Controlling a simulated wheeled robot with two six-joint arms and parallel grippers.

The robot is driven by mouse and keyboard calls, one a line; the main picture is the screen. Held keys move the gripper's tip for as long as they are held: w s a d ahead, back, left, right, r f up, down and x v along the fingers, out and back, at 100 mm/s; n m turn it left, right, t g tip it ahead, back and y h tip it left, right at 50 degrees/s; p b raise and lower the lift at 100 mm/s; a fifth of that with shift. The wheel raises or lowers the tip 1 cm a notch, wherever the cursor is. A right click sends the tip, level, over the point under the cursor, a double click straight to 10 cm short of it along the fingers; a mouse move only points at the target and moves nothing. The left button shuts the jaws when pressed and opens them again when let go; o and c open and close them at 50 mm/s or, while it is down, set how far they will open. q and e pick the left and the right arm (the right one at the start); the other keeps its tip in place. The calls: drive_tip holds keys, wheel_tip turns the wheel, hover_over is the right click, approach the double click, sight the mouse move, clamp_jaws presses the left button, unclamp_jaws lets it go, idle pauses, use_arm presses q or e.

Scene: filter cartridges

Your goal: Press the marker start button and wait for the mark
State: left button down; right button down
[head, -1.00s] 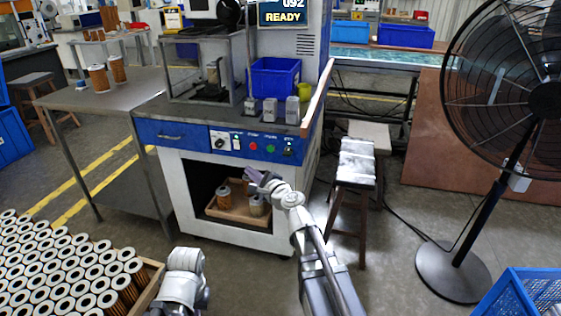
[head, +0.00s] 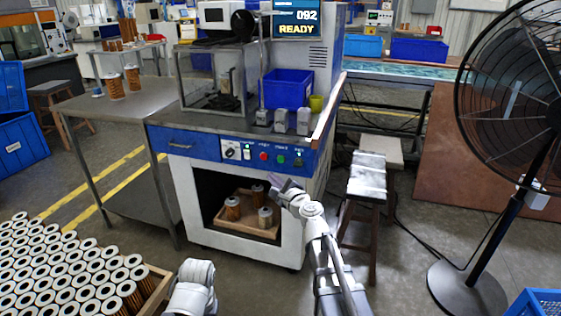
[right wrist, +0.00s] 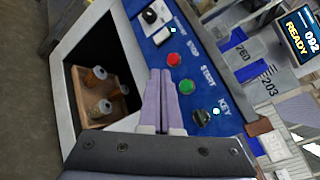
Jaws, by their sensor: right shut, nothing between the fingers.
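The marker machine has a blue front panel (head: 208,149). On it are a green start button (head: 281,160), a red stop button (head: 264,156) and a key switch (head: 298,162). In the right wrist view the green button (right wrist: 186,87) is labelled START, beside the red button (right wrist: 174,59). The screen (head: 297,20) reads 092 READY. My right gripper (head: 274,185) is shut and empty, in front of and below the buttons, apart from them. Its pale purple fingers (right wrist: 160,74) appear just left of the green button. My left gripper is out of view; only its arm shows.
A wooden tray (head: 240,230) with filter cartridges sits in the machine's open lower bay. A metal cage (head: 187,85), blue bin (head: 286,90) and grey blocks stand on top. A stool (head: 368,178) and large fan (head: 535,75) are at right; a cartridge crate (head: 155,289) is at lower left.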

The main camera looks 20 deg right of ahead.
drive_tip(key=w+d, duration=0.1)
drive_tip(key=w, duration=0.1)
drive_tip(key=w+d, duration=0.1)
drive_tip(key=w, duration=0.1)
drive_tip(key=w+d, duration=0.2)
idle(2.1)
drive_tip(key=shift+w+d, duration=0.25)
drive_tip(key=shift+w, duration=0.1)
drive_tip(key=shift+w+d, duration=0.2)
drive_tip(key=shift+w, duration=0.15)
idle(0.6)
drive_tip(key=shift+s, duration=0.1)
drive_tip(key=shift+s+a, duration=0.4)
drive_tip(key=shift+s, duration=0.2)
drive_tip(key=s+a, duration=0.1)
drive_tip(key=s, duration=0.1)
drive_tip(key=s+a, duration=0.1)
drive_tip(key=s, duration=0.1)
drive_tip(key=shift+a, duration=0.4)
idle(0.3)
